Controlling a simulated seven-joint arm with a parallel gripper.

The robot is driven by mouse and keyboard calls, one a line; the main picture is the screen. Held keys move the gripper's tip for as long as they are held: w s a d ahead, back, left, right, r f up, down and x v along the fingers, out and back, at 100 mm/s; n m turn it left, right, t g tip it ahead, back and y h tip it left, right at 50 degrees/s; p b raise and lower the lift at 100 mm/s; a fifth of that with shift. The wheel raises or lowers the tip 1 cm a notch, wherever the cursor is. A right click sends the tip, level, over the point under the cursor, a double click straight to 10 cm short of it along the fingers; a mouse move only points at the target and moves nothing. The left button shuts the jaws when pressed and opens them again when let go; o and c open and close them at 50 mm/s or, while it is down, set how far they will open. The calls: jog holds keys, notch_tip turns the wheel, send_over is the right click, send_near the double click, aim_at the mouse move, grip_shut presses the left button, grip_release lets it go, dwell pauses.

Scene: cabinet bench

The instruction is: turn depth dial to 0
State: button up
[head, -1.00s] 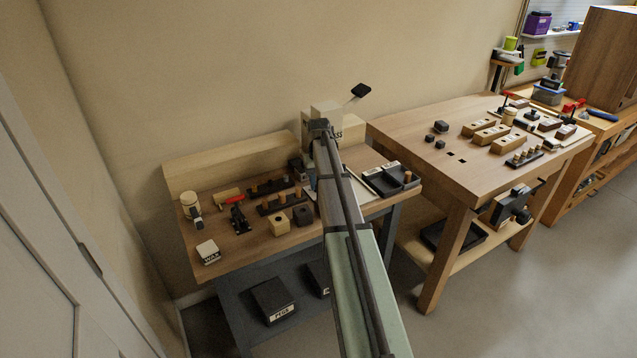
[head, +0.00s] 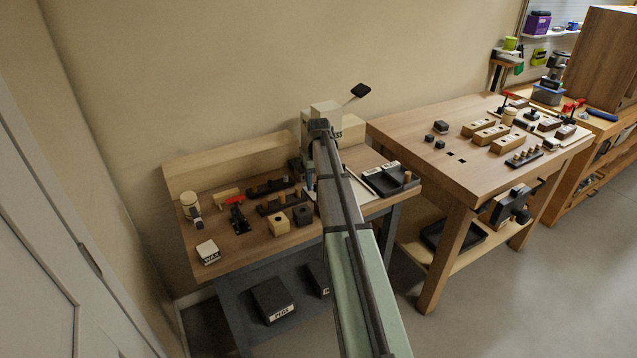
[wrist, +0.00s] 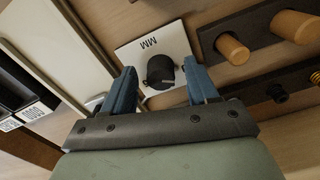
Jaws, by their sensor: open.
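The depth dial (wrist: 160,70) is a black knob on a white plate (wrist: 128,56) marked "MM", seen in the wrist view. My gripper (wrist: 162,82) is open, with one blue finger on each side of the knob. I cannot tell whether the fingers touch it. The knob's pointer and any numbers on the plate do not show clearly. In the head view my arm (head: 345,200) reaches over the small bench and hides the dial.
Dark racks with wooden pegs (wrist: 232,48) lie right of the plate in the wrist view. A pale board (wrist: 62,50) and black trays lie to its left. In the head view, a black divided tray (head: 390,180) sits right of my arm.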

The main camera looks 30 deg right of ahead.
jog(key=shift+r, duration=0.1)
notch_tip(320, 180, up, 14)
dwell(0.6)
jog(key=shift+f, duration=0.2)
